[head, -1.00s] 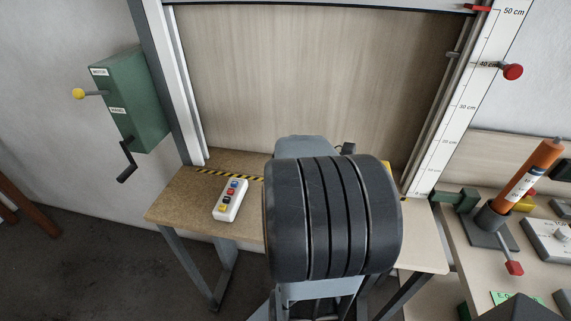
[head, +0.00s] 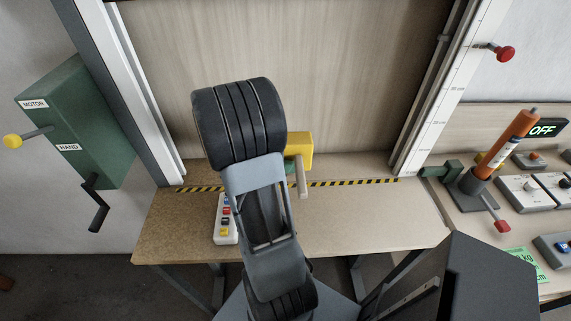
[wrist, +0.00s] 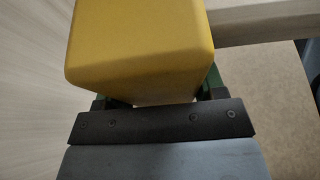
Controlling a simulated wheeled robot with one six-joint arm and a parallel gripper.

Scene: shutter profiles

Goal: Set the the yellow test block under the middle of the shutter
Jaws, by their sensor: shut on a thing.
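The yellow test block (head: 299,147) shows at the right of my dark ribbed arm joint in the head view. It is at the back of the bench, close to the striped line. My gripper (wrist: 150,95) is shut on the yellow block, which fills the top of the wrist view (wrist: 140,45). In the head view my arm hides most of the gripper and part of the block. I cannot tell whether the block touches the bench. The shutter's lower edge is not in view; its guide rails (head: 125,90) stand at both sides of the opening.
A yellow-black striped line (head: 345,183) runs along the bench (head: 360,220). A push-button box (head: 226,219) lies left of my arm. A green crank box (head: 75,125) is at left. A height scale (head: 460,95) and an orange cylinder (head: 510,138) stand at right. The bench right of my arm is clear.

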